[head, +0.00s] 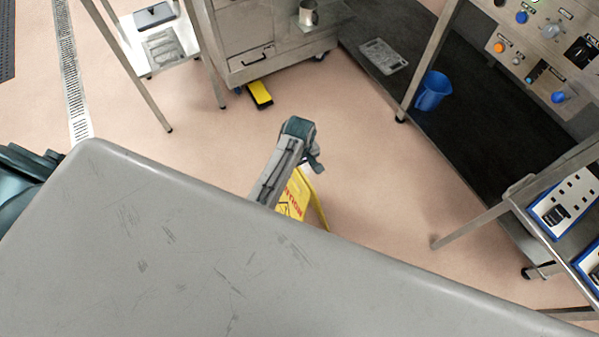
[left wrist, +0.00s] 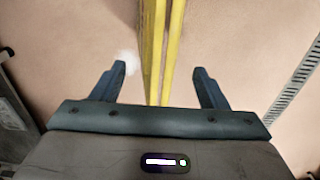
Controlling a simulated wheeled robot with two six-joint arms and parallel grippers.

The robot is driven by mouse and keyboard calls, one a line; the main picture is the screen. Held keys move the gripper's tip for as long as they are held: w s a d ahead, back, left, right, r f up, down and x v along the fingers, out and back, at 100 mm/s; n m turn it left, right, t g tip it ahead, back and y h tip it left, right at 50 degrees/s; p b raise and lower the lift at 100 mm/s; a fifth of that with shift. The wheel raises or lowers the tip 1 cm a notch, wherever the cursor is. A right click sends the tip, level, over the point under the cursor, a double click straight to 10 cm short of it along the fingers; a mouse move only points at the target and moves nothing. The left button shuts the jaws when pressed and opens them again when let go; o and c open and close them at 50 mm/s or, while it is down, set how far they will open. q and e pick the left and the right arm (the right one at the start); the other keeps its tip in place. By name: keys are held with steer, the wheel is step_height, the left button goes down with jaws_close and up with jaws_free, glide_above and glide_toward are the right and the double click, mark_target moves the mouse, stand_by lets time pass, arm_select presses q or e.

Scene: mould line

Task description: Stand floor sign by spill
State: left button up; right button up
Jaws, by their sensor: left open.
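The yellow floor sign (head: 297,198) with red lettering is on the pink floor in the middle of the head view. It is partly hidden behind my left arm and the foreground. My left gripper (head: 314,161) hangs just above it, pointing down. In the left wrist view the gripper (left wrist: 160,70) is open, and the sign's two yellow panels (left wrist: 165,45) show edge-on between its fingers, with a gap on each side. A pale white patch (left wrist: 128,64) lies beside the left finger; I cannot tell whether it is the spill. My right gripper is out of view.
A drain strip (head: 70,70) runs along the floor at left. A steel cabinet (head: 262,40) stands at the back, with a yellow-and-black object (head: 259,95) on the floor by it. A blue bucket (head: 433,90) stands on a black mat (head: 470,125). Open floor surrounds the sign.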

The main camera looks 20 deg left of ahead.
arm_select(q)
steer(key=shift+r, duration=2.25)
